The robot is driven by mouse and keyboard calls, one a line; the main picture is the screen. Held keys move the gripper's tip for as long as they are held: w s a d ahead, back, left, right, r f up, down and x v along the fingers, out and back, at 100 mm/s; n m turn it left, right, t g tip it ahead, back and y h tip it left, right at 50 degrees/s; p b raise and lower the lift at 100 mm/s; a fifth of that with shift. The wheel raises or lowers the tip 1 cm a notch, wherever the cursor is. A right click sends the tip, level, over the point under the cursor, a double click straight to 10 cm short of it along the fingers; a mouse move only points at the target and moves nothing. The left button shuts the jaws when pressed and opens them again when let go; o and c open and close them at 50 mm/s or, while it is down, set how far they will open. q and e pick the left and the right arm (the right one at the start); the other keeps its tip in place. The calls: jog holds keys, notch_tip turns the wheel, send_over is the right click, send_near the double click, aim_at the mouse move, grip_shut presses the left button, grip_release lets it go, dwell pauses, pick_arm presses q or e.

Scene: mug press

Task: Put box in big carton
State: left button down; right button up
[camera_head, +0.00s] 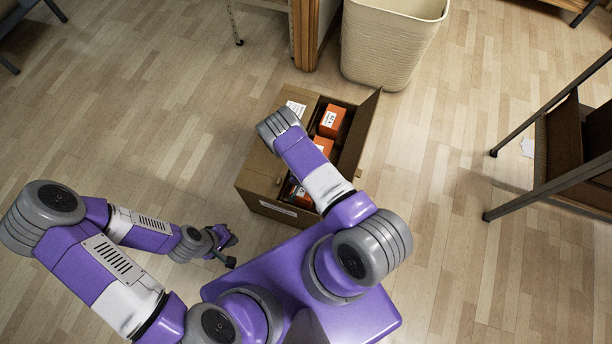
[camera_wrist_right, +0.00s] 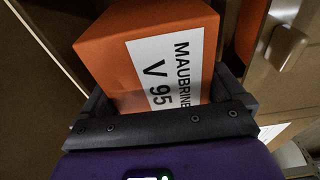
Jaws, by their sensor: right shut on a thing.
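The big carton (camera_head: 255,180) is a brown cardboard box on the floor with its flaps open. Orange boxes with white labels show inside it, one near the far side (camera_head: 333,120) and others partly hidden by my right arm. My right gripper (camera_wrist_right: 165,97) is shut on an orange box (camera_wrist_right: 125,50) with a white label, which sits between its fingers in the right wrist view. In the head view my right forearm reaches over the carton and hides this gripper. My left gripper (camera_head: 226,247) is open and empty, left of the carton's near side.
A cream basket (camera_head: 390,45) stands beyond the carton, next to a wooden furniture piece (camera_head: 312,35). A dark-framed rack (camera_head: 545,190) stands at the right. The wooden floor left and right of the carton is clear. Cardboard walls are close around the held box.

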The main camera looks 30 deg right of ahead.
jog(key=shift+f+b, duration=0.7)
jog(key=shift+f, duration=1.25)
jog(key=shift+f, duration=0.1)
jog(key=o, duration=0.8)
jog(key=shift+f, duration=0.1)
jog(key=shift+o, duration=0.3)
